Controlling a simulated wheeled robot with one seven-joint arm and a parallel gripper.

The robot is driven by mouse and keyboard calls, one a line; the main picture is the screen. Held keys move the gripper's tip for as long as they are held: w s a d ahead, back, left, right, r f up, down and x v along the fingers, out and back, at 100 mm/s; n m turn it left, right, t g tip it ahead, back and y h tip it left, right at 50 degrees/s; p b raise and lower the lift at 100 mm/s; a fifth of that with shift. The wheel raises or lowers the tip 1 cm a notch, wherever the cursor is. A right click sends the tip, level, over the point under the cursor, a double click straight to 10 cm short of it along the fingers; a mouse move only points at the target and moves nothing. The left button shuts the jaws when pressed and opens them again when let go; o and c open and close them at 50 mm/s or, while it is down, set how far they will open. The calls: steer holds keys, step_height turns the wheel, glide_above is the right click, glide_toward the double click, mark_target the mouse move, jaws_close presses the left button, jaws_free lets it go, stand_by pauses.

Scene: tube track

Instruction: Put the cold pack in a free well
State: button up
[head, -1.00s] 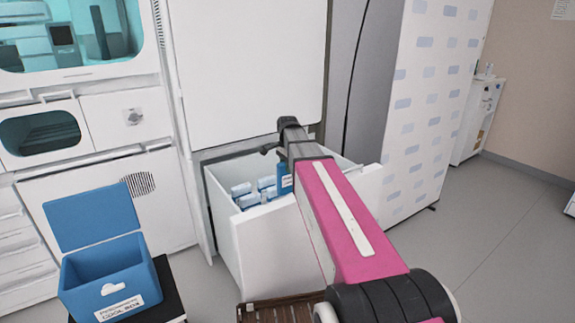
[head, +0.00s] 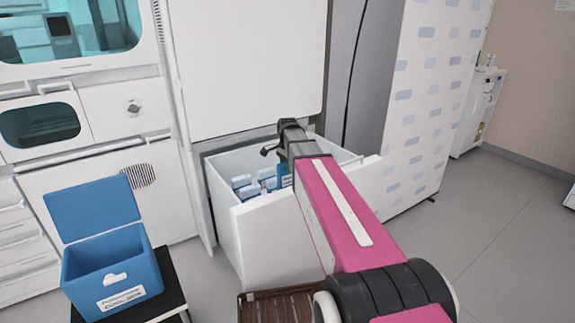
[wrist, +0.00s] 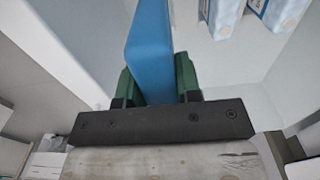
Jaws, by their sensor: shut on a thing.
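The blue cold pack (wrist: 149,50) is upright between the green fingers of my gripper (wrist: 158,82) in the wrist view. My gripper is shut on it. In the head view the cold pack (head: 284,180) hangs below my gripper (head: 283,165), inside the open white drawer (head: 275,235). The drawer's front wall hides the pack's lower part, so I cannot tell whether it touches the drawer floor. The blue cool box (head: 115,275) stands at the lower left with its lid (head: 93,208) open. Its inside looks empty, and I see no distinct wells.
Several pale blue and white packs (head: 243,183) stand in the drawer just left of my gripper. Two show at the upper right in the wrist view (wrist: 224,14). A white door (head: 243,70) stands above the drawer, and a patterned panel (head: 430,90) is to its right.

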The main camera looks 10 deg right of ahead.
mark_target(287, 184)
steer(key=shift+f, duration=1.5)
steer(key=shift+f, duration=1.7)
steer(key=shift+f, duration=1.2)
steer(key=shift+f, duration=1.8)
